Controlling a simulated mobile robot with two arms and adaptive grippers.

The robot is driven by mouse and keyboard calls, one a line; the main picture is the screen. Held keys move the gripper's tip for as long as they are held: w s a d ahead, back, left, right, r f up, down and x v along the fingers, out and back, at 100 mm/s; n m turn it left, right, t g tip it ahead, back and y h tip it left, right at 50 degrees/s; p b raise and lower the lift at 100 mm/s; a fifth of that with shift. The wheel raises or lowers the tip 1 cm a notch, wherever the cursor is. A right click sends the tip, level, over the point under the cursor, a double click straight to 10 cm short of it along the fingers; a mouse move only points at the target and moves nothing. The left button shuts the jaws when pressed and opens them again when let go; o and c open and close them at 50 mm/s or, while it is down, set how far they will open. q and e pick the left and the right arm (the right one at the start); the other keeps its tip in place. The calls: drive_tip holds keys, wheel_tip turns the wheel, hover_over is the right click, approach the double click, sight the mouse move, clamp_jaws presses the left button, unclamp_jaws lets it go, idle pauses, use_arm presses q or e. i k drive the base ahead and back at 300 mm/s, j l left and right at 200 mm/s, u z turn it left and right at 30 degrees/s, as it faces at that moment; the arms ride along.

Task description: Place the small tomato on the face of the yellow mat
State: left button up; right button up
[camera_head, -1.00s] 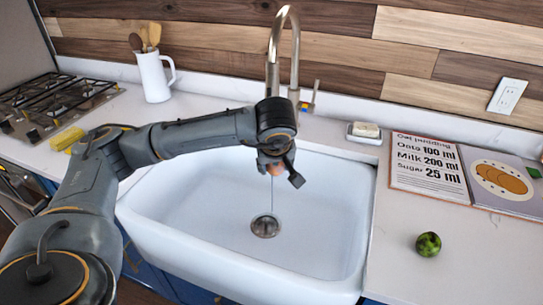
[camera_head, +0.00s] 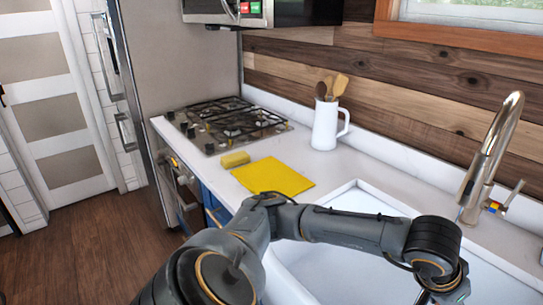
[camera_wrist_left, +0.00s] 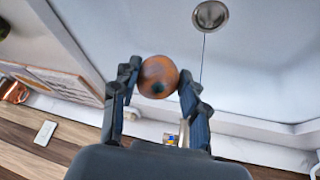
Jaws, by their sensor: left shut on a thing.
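The small tomato (camera_wrist_left: 158,78), round and orange-red with a dark spot, sits between the fingers of my left gripper (camera_wrist_left: 158,72) in the left wrist view. The gripper is shut on it and holds it over the white sink. In the head view my left gripper (camera_head: 445,290) is at the bottom right edge, partly cut off, and I cannot make out the tomato there. The flat yellow mat (camera_head: 273,177) lies on the counter between the stove and the sink, left of and beyond the gripper, with nothing on it. My right gripper is not in view.
A yellow sponge (camera_head: 235,160) lies at the mat's far left edge. A white pitcher (camera_head: 326,125) with wooden utensils stands behind the mat. The stove (camera_head: 225,122) is further left. A tall faucet (camera_head: 490,160) rises behind the sink (camera_head: 355,200).

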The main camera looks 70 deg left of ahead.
sight(272, 178)
drive_tip(key=j, duration=0.95)
drive_tip(key=k+j, duration=0.1)
drive_tip(key=j, duration=0.8)
drive_tip(key=k+j, duration=0.1)
drive_tip(key=j, duration=0.85)
drive_tip(key=i+z, duration=0.05)
